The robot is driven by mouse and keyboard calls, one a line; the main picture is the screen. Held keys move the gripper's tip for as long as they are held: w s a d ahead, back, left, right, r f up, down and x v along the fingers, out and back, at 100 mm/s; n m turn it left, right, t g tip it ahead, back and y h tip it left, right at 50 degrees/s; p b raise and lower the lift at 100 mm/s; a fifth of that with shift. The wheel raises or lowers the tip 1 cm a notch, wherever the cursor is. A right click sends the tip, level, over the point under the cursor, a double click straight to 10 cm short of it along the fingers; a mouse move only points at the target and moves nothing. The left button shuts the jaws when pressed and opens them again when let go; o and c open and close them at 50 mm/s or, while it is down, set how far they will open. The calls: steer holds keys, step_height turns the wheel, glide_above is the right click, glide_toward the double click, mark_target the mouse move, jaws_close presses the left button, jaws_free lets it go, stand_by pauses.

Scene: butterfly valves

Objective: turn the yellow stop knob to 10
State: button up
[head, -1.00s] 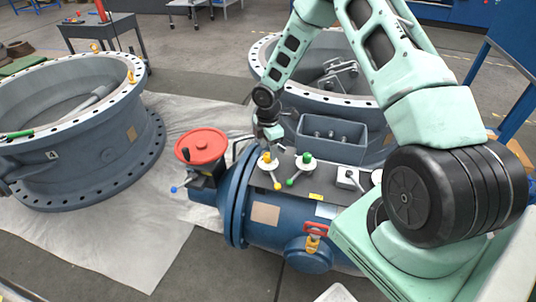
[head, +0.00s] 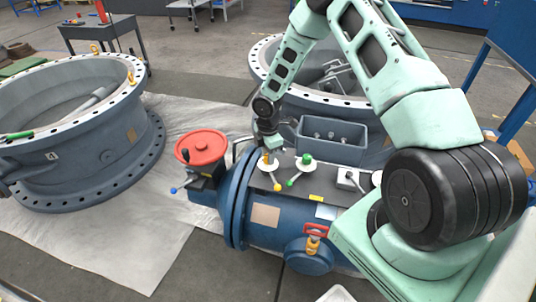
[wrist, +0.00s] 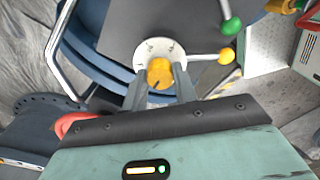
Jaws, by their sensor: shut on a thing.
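The yellow stop knob (wrist: 159,74) sits in the middle of a white round dial (wrist: 174,48) on the dark top plate of the blue valve body. In the wrist view my gripper (wrist: 160,84) has one finger on each side of the knob and is shut on it. A dark mark shows on the knob; the dial's numbers are too small to read. In the head view my gripper (head: 269,150) comes down on the dial from above and hides most of the knob. A lever with a yellow ball (head: 278,187) sticks out from the dial toward the front.
A second dial with a green knob (head: 306,159) and green-ball lever stands just right. A red handwheel (head: 201,147) is at the left end of the valve. A grey open box (head: 331,140) stands behind the plate. A red-and-yellow handle (head: 314,236) is at the front.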

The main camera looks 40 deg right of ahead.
steer(key=m, duration=1)
steer(key=shift+m, duration=0.3)
steer(key=m, duration=0.3)
steer(key=shift+m+p, duration=0.3)
steer(key=m, duration=0.9)
steer(key=shift+m, duration=0.3)
steer(key=o, duration=1)
